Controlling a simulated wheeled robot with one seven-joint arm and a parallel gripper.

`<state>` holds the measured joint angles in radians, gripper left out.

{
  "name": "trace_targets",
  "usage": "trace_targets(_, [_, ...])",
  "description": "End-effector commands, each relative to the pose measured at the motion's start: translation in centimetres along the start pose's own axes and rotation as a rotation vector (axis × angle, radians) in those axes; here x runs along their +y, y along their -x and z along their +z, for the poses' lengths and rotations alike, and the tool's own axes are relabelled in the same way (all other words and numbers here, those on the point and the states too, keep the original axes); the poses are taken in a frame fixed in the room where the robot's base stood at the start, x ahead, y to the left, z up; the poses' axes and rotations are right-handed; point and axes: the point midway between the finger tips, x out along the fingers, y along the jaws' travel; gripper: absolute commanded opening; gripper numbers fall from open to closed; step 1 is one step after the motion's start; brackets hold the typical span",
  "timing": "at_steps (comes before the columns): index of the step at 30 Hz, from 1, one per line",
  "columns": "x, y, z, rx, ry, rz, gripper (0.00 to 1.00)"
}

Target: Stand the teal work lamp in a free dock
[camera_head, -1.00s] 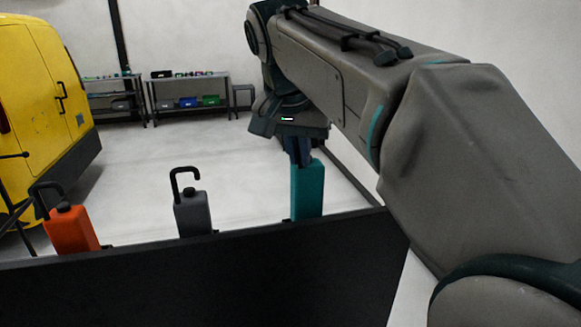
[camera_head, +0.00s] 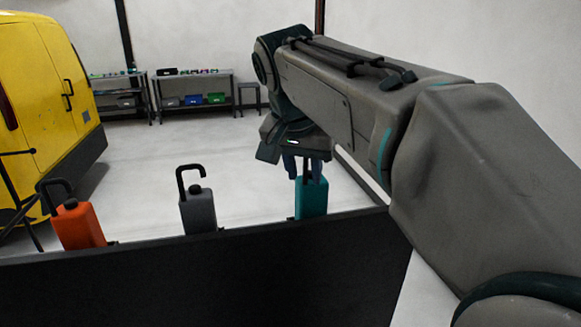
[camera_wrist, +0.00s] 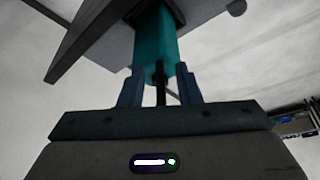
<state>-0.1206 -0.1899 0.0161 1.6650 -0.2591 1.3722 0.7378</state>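The teal work lamp (camera_head: 311,201) stands upright behind the dark panel at the right end of the row, its lower part hidden. Its dock is hidden too. My gripper (camera_head: 304,170) is just above it, fingers spread apart on either side of the lamp's black hook. In the wrist view, the teal lamp (camera_wrist: 156,38) points away from my gripper (camera_wrist: 160,80), with the black hook between the two open fingers. Its far end meets a grey frame (camera_wrist: 98,25).
A grey lamp (camera_head: 198,209) and an orange lamp (camera_head: 78,226) stand to the left behind the dark panel (camera_head: 200,280). A yellow van (camera_head: 40,90) is at the left. Shelves (camera_head: 195,97) stand along the back wall. Open floor lies between.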

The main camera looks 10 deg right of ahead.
Motion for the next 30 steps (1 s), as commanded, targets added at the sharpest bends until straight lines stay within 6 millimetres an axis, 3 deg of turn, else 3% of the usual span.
trace_targets(7, [0.0,1.0,-0.1,0.001,0.0,-0.001,0.3])
trace_targets(21, [-0.1,9.7,-0.1,0.002,0.0,-0.002,0.3])
trace_targets(30, [0.0,12.1,-0.1,0.0,0.0,0.0,0.3])
